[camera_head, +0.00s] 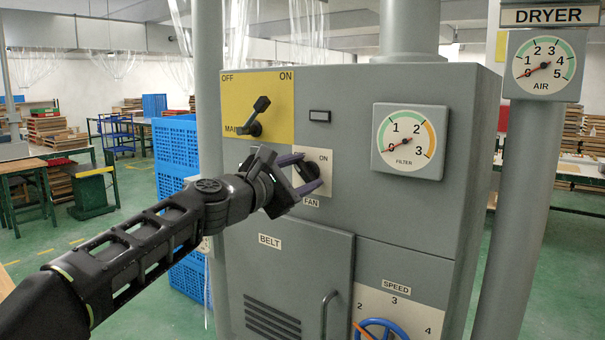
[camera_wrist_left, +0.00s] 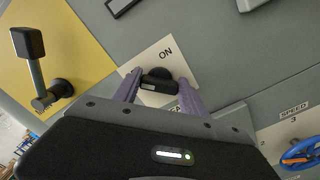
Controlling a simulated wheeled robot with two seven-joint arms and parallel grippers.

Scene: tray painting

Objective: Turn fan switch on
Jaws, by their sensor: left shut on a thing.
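The fan switch (camera_wrist_left: 158,80) is a black rotary knob on a white plate (camera_wrist_left: 170,56) marked ON, with the FAN label below it in the head view. My left gripper (camera_head: 309,175) is at this plate, its purple fingers on both sides of the knob. In the left wrist view the fingers (camera_wrist_left: 158,88) close around the knob, which hides part of the plate. The gripper covers most of the knob and the plate's left part in the head view. My right gripper is not in view.
A main switch lever (camera_head: 257,112) on a yellow plate is just above my left gripper. A belt door with a handle (camera_head: 327,312) and a blue speed wheel (camera_head: 381,330) are below. A filter gauge (camera_head: 408,140) is to the right.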

